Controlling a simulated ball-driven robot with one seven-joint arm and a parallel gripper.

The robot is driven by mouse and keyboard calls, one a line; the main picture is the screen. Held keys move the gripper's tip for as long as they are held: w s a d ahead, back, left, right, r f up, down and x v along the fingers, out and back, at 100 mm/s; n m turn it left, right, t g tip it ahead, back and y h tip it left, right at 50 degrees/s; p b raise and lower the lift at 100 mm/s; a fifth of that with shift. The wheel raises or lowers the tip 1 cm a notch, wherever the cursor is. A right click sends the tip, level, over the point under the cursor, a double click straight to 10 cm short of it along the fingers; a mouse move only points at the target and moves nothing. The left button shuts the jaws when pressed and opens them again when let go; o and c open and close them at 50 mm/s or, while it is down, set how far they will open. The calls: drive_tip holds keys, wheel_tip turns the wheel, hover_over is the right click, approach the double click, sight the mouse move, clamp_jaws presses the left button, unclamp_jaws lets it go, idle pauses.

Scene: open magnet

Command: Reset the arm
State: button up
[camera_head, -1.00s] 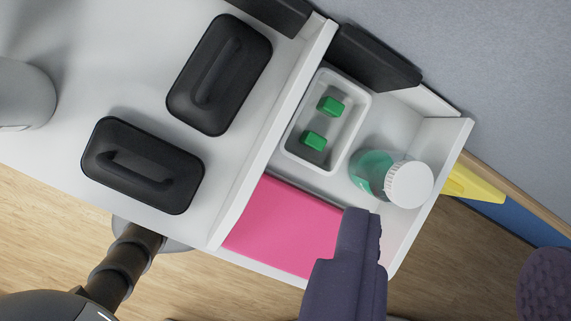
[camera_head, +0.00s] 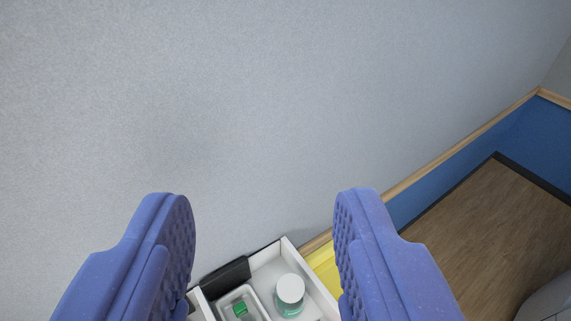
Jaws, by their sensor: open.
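My gripper (camera_head: 264,228) is open and empty. Its two blue padded fingers stand wide apart at the lower left and lower right of the middle. Between and beyond them the picture shows the grey wall (camera_head: 270,110) and, low down, part of a white compartment tray (camera_head: 320,291). The fingers appear apart from everything else, and nothing is between the pads.
In the white tray are a jar with a white lid (camera_head: 290,289) and a small white box (camera_head: 259,307) with a green piece (camera_head: 240,310). A black block (camera_head: 225,277) sits at the tray's back edge. A yellow object (camera_head: 324,263) is beside it. Wooden floor (camera_head: 490,230) is at right.

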wheel_tip(320, 180, down, 32)
drive_tip(key=b, duration=3)
drive_tip(key=shift+b, duration=0.35)
drive_tip(key=shift+w+r, duration=0.1)
